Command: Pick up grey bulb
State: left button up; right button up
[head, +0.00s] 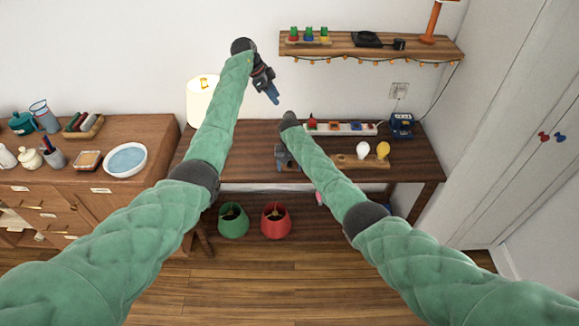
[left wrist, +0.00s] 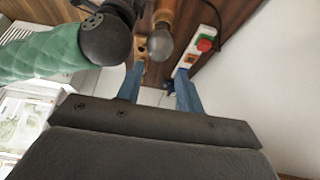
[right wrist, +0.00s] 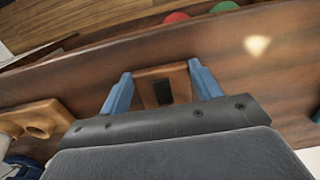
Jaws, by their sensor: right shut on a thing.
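The grey bulb (left wrist: 162,46) shows in the left wrist view, round end down in the picture, with a brown part above it. It is beyond my left fingertips, close to my right gripper. I cannot make it out in the head view. My left gripper (head: 273,96) is raised in front of the wall; its blue fingers are apart and empty in the left wrist view (left wrist: 160,84). My right gripper (head: 286,163) is low at the desk. In the right wrist view (right wrist: 161,82) its fingers are on both sides of a wooden block (right wrist: 176,80) with a dark slot.
A wooden board (head: 345,161) holds a white bulb (head: 363,149) and a yellow bulb (head: 383,149). Behind it lie a power strip (head: 367,129) and a blue device (head: 402,122). A wall shelf (head: 345,46) is above. A white lamp (head: 202,97) stands left.

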pick_arm(q)
jog(key=o, duration=0.4)
jog(key=shift+c, duration=0.2)
jog(key=o, duration=0.3)
jog(key=shift+d+r, duration=0.25)
jog(key=shift+o, duration=0.2)
jog(key=m+y, duration=0.6)
jog(key=m, duration=0.8)
send_near(290, 112)
jog(key=shift+w+a+f, duration=0.15)
jog(key=shift+a+f, duration=0.05)
jog(key=shift+a, duration=0.25)
notch_tip(290, 112, down, 6)
jog(key=shift+f, duration=0.1)
jog(key=f, duration=0.4)
jog(key=shift+d+f, duration=0.3)
jog(key=shift+f, duration=0.55)
